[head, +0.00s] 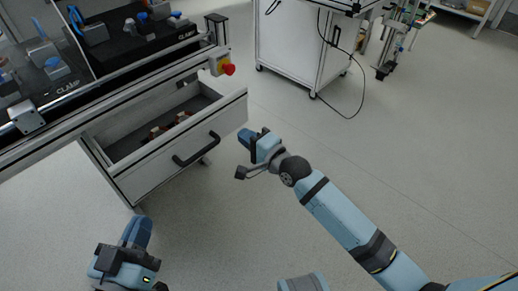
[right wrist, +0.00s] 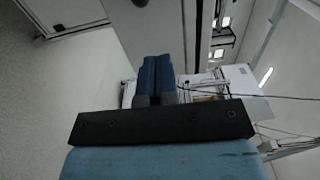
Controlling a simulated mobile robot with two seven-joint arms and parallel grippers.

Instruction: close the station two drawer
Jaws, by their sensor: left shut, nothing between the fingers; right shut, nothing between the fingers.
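The drawer (head: 185,157) under the workbench at the left stands pulled out, with its light grey front and black bar handle (head: 196,150) facing the open floor. Small reddish and tan parts lie inside it. My right gripper (head: 246,139) is shut and empty, close to the right end of the drawer front; whether it touches cannot be told. Its blue fingers (right wrist: 157,78) show pressed together in the right wrist view, with a pale panel behind them. My left gripper (head: 140,231) is shut and empty, low at the left, below the drawer and apart from it.
The workbench edge (head: 105,97) runs above the drawer, with a red emergency button (head: 228,69) at its right end. Clamp fixtures stand on top. A white wheeled cabinet (head: 290,45) with a hanging cable stands at the back. The floor in front is clear.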

